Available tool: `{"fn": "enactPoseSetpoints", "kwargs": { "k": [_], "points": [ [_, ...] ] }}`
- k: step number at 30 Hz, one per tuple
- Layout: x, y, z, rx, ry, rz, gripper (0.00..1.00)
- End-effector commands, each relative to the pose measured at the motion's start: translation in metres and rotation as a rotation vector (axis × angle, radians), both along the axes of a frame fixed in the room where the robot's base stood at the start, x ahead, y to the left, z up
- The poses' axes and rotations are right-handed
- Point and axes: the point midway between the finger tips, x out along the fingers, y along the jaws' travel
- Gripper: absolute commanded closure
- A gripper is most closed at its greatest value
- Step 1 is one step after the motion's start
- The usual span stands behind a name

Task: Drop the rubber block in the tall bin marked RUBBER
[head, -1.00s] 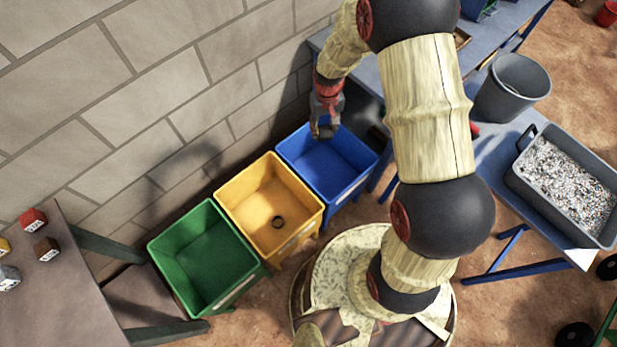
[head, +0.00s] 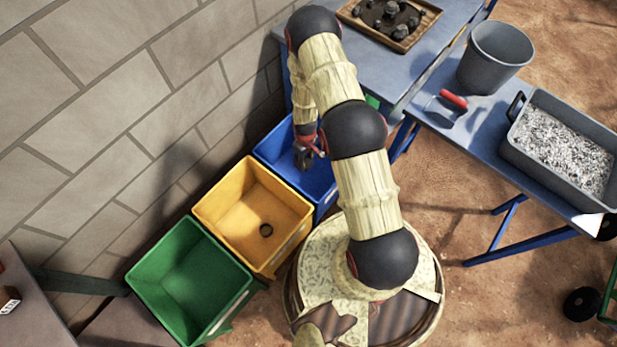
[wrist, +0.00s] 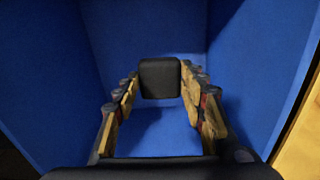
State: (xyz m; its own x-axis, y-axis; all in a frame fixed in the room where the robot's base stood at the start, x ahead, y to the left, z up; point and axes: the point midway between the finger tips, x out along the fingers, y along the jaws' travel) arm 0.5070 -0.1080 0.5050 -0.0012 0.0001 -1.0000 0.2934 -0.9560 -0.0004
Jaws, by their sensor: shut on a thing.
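My gripper (head: 306,157) is over the blue bin (head: 270,151) in the head view, with its fingers pointing down. In the wrist view its fingers (wrist: 161,82) are shut on a black block (wrist: 160,90), which I take as the rubber block. The blue bin's walls (wrist: 255,60) surround the block in that view, and its bare floor (wrist: 160,138) shows below with a shadow on it. The block itself is hard to make out in the head view. No bin marking is readable, so I cannot tell which one says RUBBER.
A green bin (head: 165,270) stands at lower left. A block wall (head: 110,90) runs behind. Blue benches carry a grey bucket (head: 495,60) and a gravel tub (head: 512,160).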

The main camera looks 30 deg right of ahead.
Motion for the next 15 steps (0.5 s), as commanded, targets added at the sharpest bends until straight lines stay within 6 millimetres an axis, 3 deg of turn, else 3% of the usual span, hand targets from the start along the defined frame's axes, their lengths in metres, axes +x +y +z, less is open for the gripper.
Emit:
{"fn": "enactPoseSetpoints", "kwargs": {
  "k": [3,15],
  "points": [
    [-0.005,-0.002,-0.015,0.0,0.002,0.009,0.91],
    [-0.01,-0.004,-0.032,-0.001,0.0,0.027,0.91]
  ]
}}
